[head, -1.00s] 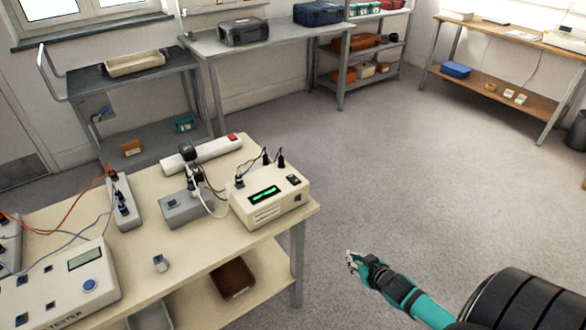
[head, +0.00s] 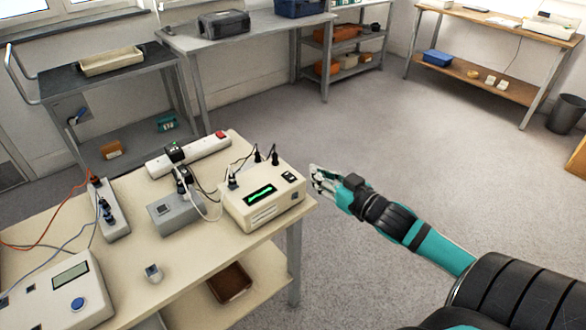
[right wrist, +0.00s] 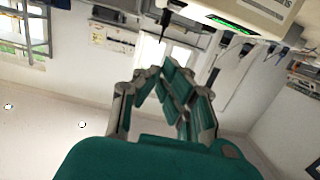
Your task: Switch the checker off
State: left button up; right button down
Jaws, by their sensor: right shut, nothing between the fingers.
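The checker looks to be the cream box (head: 262,197) with a lit green display, at the right end of the bench in the head view. A black switch (head: 290,177) sits on its top right, and black plugs stand along its back edge. My right gripper (head: 316,180) is shut and empty, just right of the box, apart from it and past the bench edge. In the right wrist view the shut fingers (right wrist: 163,75) point toward the box (right wrist: 262,14), which shows at the top. My left gripper is not in view.
On the bench (head: 190,255) are a grey socket box (head: 174,214), a white power strip (head: 190,155), another strip (head: 112,212), a tester (head: 60,290) and a small grey item (head: 153,273). Cables run between them. The floor right of the bench is clear.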

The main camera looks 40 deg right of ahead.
send_over(293, 177)
jog(key=shift+s+f, duration=0.35)
jog(key=shift+f, duration=0.15)
jog(key=f, duration=0.2)
jog(key=shift+w+f, duration=0.25)
jog(key=shift+f, duration=0.85)
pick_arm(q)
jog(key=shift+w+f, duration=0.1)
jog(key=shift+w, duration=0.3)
